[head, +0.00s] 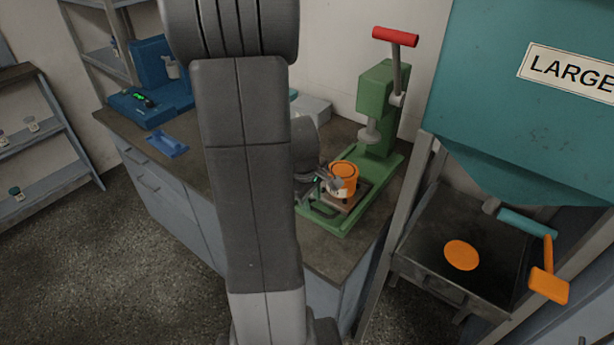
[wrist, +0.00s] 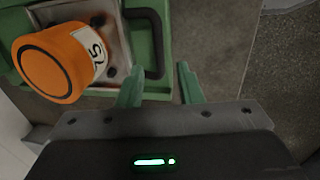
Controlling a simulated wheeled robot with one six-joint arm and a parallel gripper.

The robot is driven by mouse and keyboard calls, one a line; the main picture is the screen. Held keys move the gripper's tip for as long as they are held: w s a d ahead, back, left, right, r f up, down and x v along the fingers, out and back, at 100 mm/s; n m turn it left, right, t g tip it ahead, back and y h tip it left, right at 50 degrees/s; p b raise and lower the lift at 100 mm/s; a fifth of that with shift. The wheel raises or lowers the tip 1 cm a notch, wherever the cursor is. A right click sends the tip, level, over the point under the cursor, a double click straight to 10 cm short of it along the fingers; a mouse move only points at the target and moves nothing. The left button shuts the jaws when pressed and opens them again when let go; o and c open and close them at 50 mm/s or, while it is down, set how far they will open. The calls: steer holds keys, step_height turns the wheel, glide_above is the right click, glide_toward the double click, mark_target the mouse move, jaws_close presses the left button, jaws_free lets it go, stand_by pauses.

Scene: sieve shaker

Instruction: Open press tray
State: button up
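The green press (head: 378,100) with a red-ended lever stands on the bench. Its tray (head: 343,206) is a small metal plate low on the press base, with a dark handle (head: 321,211) at the front. An orange cup (head: 343,177) with a white label sits on the tray. In the wrist view the orange cup (wrist: 62,62), part of the tray (wrist: 112,35) and the handle (wrist: 157,42) show. My gripper (wrist: 160,84) is open and empty, its two green fingers apart. The handle lies just beyond the fingertips. My arm partly hides the press's left side in the head view.
A blue machine (head: 150,85) and a blue dish (head: 167,145) are on the bench at left. A teal hopper (head: 530,110) marked LARGE stands at right, above a dark bin (head: 425,235) with an orange disc (head: 461,255). Bare benchtop lies before the press.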

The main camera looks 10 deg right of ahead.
step_height(320, 180, up, 12)
steer(key=s+a+p, duration=0.1)
steer(key=shift+s+a+f, duration=0.2)
steer(key=shift+s+a, duration=0.1)
steer(key=shift+a, duration=0.1)
steer(key=shift+f, duration=0.1)
steer(key=f, duration=0.4)
steer(key=w+d+f+b, duration=0.1)
steer(key=f, duration=0.4)
steer(key=d+f, duration=0.1)
steer(key=f, duration=0.3)
steer(key=shift+w+f, duration=0.25)
steer(key=shift+w, duration=0.15)
steer(key=shift+r+b, duration=0.1)
steer(key=shift+b, duration=0.2)
